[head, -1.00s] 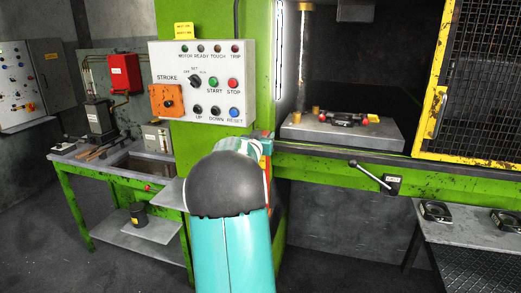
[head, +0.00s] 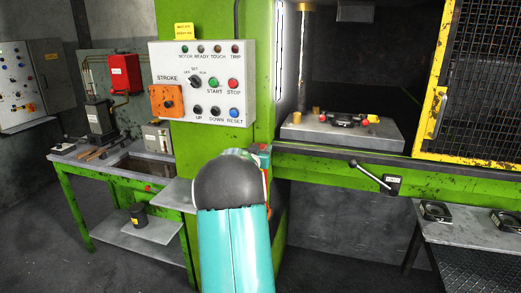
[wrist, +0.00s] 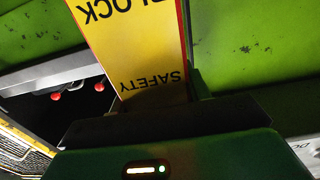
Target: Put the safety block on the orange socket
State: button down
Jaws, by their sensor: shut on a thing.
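The safety block (wrist: 135,45) is a yellow bar with a red edge and upside-down black lettering in the wrist view. My gripper (wrist: 155,108) is shut on it at its lower end. The block's far end runs out of the top of the picture. In the head view my arm hides the gripper and the block. I cannot make out an orange socket for certain.
The green press column (head: 210,150) carries the control panel (head: 217,65). The press bed (head: 335,135) with red-knobbed tooling is to the right, beside a yellow mesh guard (head: 480,80). A lever (head: 368,175) sticks out below. A green bench (head: 110,170) stands left, a grey table (head: 465,235) right.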

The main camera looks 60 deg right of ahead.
jog(key=c, duration=0.7)
grip_release()
